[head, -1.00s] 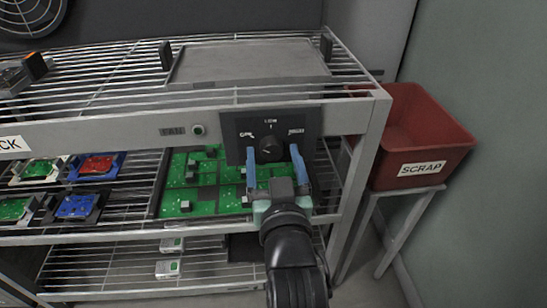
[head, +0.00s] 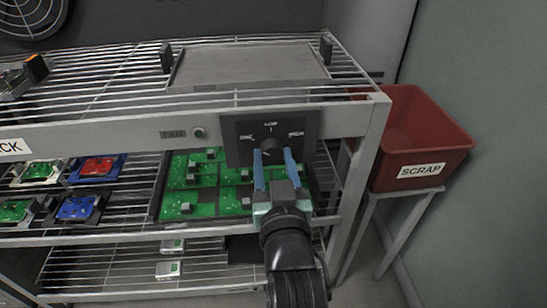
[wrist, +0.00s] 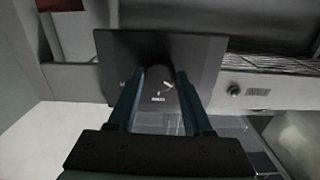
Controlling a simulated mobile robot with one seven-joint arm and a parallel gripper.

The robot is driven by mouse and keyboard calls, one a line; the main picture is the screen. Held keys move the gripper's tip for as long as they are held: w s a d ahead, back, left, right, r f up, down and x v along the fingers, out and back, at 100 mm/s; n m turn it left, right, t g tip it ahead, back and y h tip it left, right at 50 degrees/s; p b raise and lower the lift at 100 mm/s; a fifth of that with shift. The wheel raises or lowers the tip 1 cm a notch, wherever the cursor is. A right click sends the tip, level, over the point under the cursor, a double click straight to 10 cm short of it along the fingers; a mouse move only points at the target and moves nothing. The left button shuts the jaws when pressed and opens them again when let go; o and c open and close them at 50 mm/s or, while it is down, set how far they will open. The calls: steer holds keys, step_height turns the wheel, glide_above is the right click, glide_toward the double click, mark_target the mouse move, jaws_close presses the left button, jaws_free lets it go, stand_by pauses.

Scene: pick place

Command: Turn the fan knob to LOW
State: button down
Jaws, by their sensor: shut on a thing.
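The fan knob (head: 270,145) is a dark round knob on a black panel (head: 236,152). LOW is printed above it and HIGH at its upper right; the upper-left label is hard to read. My gripper (head: 273,153) reaches up from below, with its two blue fingers closed on the knob's sides. In the wrist view, my gripper (wrist: 158,82) has one finger on each side of the dark knob (wrist: 158,76). A short white pointer mark slants between the fingers there, off the LOW tick and towards the side of the FAN plate.
A FAN plate (head: 173,134) and small round lamp (head: 198,133) sit left of the panel. A green circuit board (head: 215,200) lies on the shelf below. A red SCRAP bin (head: 430,135) stands at right. A fan (head: 30,14) shows at top left.

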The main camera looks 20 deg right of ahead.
steer(key=m+p, duration=0.5)
steer(key=shift+r, duration=0.2)
steer(key=m+p, duration=0.4)
steer(key=shift+f+m+p, duration=0.2)
steer(key=shift+m+p, duration=0.55)
steer(key=shift+m, duration=0.35)
steer(key=shift+c, duration=1.6)
jaws_free()
steer(key=v, duration=1.3)
